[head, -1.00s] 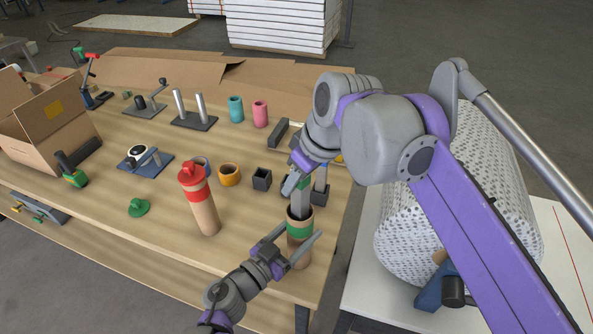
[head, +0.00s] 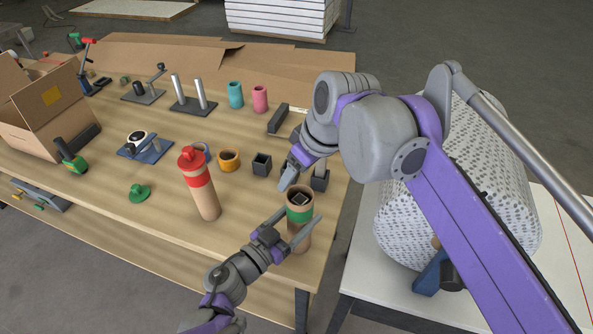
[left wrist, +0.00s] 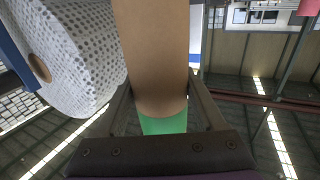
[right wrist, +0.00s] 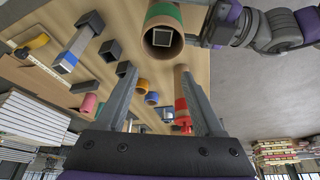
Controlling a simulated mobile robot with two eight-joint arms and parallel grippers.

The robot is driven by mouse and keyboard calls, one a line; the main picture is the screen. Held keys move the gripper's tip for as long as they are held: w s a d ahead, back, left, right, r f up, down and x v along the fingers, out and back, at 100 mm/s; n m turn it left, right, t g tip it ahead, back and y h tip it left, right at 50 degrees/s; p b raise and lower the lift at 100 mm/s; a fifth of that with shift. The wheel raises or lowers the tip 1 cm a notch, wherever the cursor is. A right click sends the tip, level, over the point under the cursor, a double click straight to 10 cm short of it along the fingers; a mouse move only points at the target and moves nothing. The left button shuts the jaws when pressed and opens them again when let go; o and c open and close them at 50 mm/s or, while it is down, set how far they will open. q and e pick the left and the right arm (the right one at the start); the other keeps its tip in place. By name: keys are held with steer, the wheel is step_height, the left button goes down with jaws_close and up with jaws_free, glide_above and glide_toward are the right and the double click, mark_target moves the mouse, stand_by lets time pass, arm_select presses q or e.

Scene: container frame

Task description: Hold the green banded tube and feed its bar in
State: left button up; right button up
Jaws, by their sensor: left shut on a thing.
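The green banded tube (head: 300,233) is a brown cardboard tube with a green band near its open top. My left gripper (head: 292,229) is shut on it and holds it roughly upright at the table's front right corner. In the left wrist view the tube (left wrist: 155,60) sits between the fingers. The grey square bar (head: 300,198) is inside the tube, with only its end showing at the mouth. In the right wrist view the bar's hollow square end (right wrist: 162,37) shows within the rim. My right gripper (right wrist: 158,72) is open and empty, above and beside the tube mouth.
A red-capped tube (head: 203,190) stands left of the held tube. An orange ring (head: 229,160), a black square cup (head: 262,165) and a green cap (head: 140,192) are behind and left. A large dotted roll (head: 465,180) lies on the white table at right.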

steer(key=v, duration=1.2)
steer(key=shift+w+a, duration=0.1)
arm_select(q)
steer(key=o, duration=1.5)
steer(key=shift+o, duration=0.2)
